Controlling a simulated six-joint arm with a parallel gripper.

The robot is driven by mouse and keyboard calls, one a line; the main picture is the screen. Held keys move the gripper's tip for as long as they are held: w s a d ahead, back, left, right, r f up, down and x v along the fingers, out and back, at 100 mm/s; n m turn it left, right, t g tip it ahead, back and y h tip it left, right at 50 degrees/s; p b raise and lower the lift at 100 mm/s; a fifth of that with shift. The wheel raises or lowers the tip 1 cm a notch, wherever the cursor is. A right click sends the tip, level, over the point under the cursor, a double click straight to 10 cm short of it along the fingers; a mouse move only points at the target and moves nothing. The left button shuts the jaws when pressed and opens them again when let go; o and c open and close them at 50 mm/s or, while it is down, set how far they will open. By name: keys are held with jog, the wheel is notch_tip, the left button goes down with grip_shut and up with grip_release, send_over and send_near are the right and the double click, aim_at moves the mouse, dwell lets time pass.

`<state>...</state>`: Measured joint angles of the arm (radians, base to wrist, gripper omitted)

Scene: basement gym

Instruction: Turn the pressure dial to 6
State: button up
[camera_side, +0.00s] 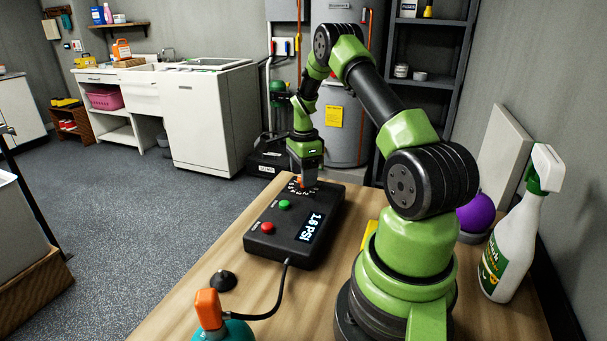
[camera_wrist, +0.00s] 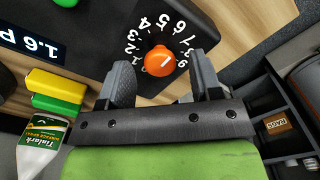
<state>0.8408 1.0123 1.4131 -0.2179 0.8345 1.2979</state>
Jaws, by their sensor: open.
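The black control box (camera_side: 268,238) lies on the wooden table, and its screen (camera_side: 311,228) reads 1.6 PSI. The pressure dial is an orange knob (camera_wrist: 158,61) with a short white mark, ringed by white numbers in the wrist view. The number 6 (camera_wrist: 181,27) is in clear sight on that ring. I cannot tell for sure which number the mark points to. My gripper (camera_wrist: 162,68) is open, with one finger on each side of the knob; contact is not clear. In the side view my gripper (camera_side: 304,180) is over the box's far end and hides most of the dial.
A green button (camera_side: 284,204) and a red button (camera_side: 267,227) are on the box's near half. A black cable (camera_side: 279,290) runs to a teal item with an orange top (camera_side: 209,308). A spray bottle (camera_side: 515,235) and purple ball (camera_side: 476,214) stand at right.

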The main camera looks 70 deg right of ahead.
notch_tip(320, 180, up, 9)
jog(key=shift+r, duration=0.2)
dwell(0.5)
jog(key=w+a+r+n+t, duration=0.1)
jog(key=a+r+n+t, duration=0.2)
jog(key=a+r+n, duration=1.15)
jog(key=s+a+n+t+y, duration=0.1)
jog(key=s+a+n+t, duration=0.1)
jog(key=s+a+n, duration=0.2)
jog(key=s+a+n+t+y, duration=0.1)
jog(key=s+a+n, duration=0.3)
jog(key=s+a, duration=0.4)
jog(key=a+r+t, duration=0.1)
jog(key=a, duration=0.3)
jog(key=shift+a, duration=0.4)
jog(key=shift+s+n, duration=0.1)
jog(key=shift+n, duration=0.15)
